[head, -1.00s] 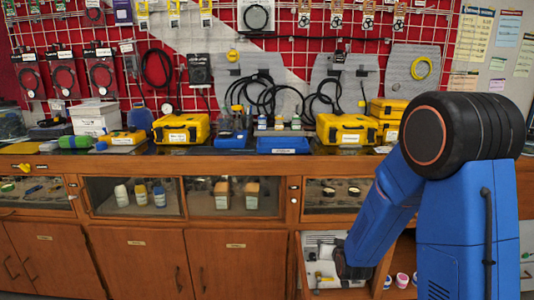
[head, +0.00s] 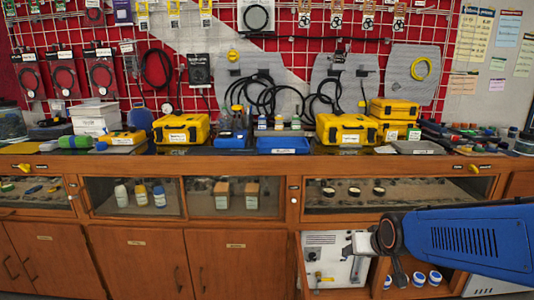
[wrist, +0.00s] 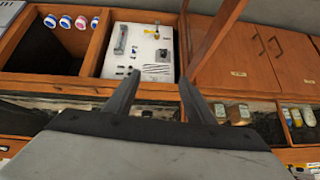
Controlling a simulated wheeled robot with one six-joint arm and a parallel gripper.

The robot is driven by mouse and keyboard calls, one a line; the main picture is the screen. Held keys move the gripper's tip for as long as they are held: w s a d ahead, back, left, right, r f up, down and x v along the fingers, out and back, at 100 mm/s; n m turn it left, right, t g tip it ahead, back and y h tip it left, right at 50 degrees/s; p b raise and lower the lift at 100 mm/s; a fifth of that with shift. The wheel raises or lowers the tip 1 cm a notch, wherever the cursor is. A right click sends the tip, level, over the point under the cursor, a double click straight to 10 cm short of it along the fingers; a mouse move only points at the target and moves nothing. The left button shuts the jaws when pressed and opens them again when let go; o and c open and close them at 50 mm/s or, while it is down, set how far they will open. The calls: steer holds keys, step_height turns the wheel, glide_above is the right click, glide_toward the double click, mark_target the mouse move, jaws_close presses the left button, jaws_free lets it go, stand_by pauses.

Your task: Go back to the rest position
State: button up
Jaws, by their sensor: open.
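My gripper (wrist: 157,98) shows in the wrist view with its two dark fingers spread apart and nothing between them. In the head view my blue arm reaches in from the right edge, low in front of the counter. Its grey end is in front of the open lower cabinet bay with the white panel (head: 322,268). The fingers cannot be made out clearly there. In the wrist view, which shows the bench upside down, the white panel (wrist: 140,52) with small parts on it lies beyond the fingers.
A wooden counter (head: 230,162) spans the view, carrying yellow cases (head: 346,129) and a blue tray (head: 283,145). Blue-and-white round items (head: 419,277) sit in the lower bay. Glass-fronted compartments hold bottles (head: 140,193). A red pegboard with hoses stands behind.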

steer(key=s+d+r+g, duration=0.1)
steer(key=s+r, duration=0.1)
steer(key=s, duration=0.9)
steer(key=s+d+r+g, duration=0.1)
steer(key=s+r+g, duration=0.1)
steer(key=s, duration=0.9)
steer(key=shift+d+r+h, duration=0.2)
steer(key=shift+r+h, duration=0.1)
steer(key=shift+w, duration=0.1)
